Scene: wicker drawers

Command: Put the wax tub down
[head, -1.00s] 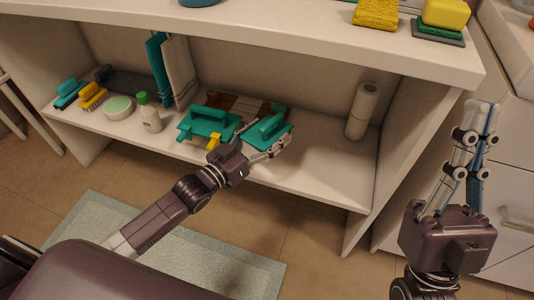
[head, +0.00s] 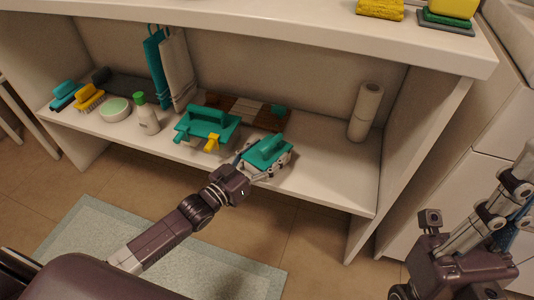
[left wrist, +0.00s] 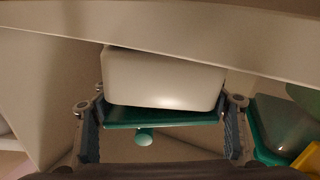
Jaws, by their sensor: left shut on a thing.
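The wax tub (head: 267,151) shows a teal top and a pale lower part in the head view. My left gripper (head: 262,162) is shut on it, over the front part of the low shelf (head: 330,178). I cannot tell whether the tub touches the shelf. In the left wrist view the tub (left wrist: 163,80) is a white, rounded block with a teal plate along one side, between the two fingers (left wrist: 163,120). My right gripper (head: 518,190) is at the right edge, partly cut off, away from the shelf.
A teal caddy-like item (head: 207,122) with a yellow part stands close left of the tub. Further left are a white bottle (head: 148,120), a round green-topped container (head: 115,109) and brushes (head: 89,97). A paper roll (head: 365,112) stands right. Shelf between tub and roll is clear.

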